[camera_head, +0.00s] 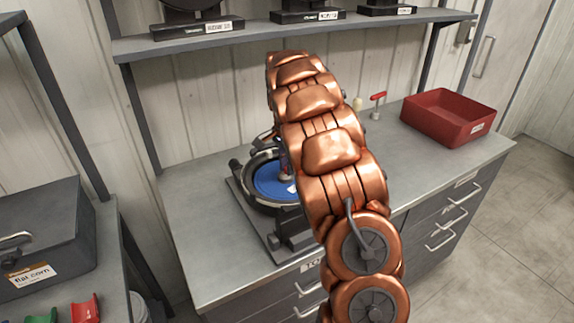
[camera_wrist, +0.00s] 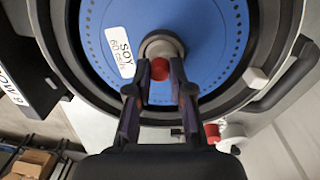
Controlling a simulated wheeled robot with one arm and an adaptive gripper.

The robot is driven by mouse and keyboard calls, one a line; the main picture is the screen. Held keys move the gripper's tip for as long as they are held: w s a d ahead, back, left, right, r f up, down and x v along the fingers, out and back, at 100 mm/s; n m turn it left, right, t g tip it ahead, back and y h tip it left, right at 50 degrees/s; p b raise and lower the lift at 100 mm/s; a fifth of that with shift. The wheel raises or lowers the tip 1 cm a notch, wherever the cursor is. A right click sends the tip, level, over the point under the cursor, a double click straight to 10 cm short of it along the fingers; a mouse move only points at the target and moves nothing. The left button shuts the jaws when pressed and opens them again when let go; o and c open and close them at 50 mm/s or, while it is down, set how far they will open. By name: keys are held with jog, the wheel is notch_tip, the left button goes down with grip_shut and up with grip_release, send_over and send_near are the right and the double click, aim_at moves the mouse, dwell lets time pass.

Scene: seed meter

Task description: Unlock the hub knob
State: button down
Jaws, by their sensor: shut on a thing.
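The seed meter holds a blue disc (camera_wrist: 215,35) with a white label reading SOY. The hub knob (camera_wrist: 160,69), with a red end, sits at the disc's centre in a grey collar. My gripper (camera_wrist: 160,75) is shut on the knob, one finger on each side of it. In the head view, the blue disc (camera_head: 268,181) lies in its dark housing on the bench, and my copper arm hides its right part. The knob's lock state cannot be told.
A red bin (camera_head: 448,117) stands at the bench's right end, with a red-handled tool (camera_head: 377,104) left of it. A shelf (camera_head: 280,33) with dark stands runs above. A grey case (camera_head: 45,235) is at left. The bench's front left is clear.

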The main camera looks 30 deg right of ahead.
jog(key=shift+f+n+b, duration=0.1)
jog(key=shift+n+b, duration=0.3)
jog(key=shift+b, duration=0.1)
jog(key=shift+f+n+b, duration=0.1)
jog(key=shift+n+b, duration=0.9)
jog(key=n+b, duration=0.3)
jog(key=n, duration=0.2)
jog(key=shift+b, duration=0.3)
jog(key=n+b, duration=0.1)
jog(key=n, duration=0.4)
jog(key=shift+a+h+b, duration=0.1)
jog(key=shift+h+b, duration=0.2)
jog(key=shift+b, duration=0.05)
jog(key=n, duration=0.5)
jog(key=shift+r+t+b, duration=0.25)
jog(key=shift+t+b, duration=0.05)
jog(key=shift+b, duration=0.05)
jog(key=c, duration=1)
grip_release()
jog(key=shift+c, duration=0.2)
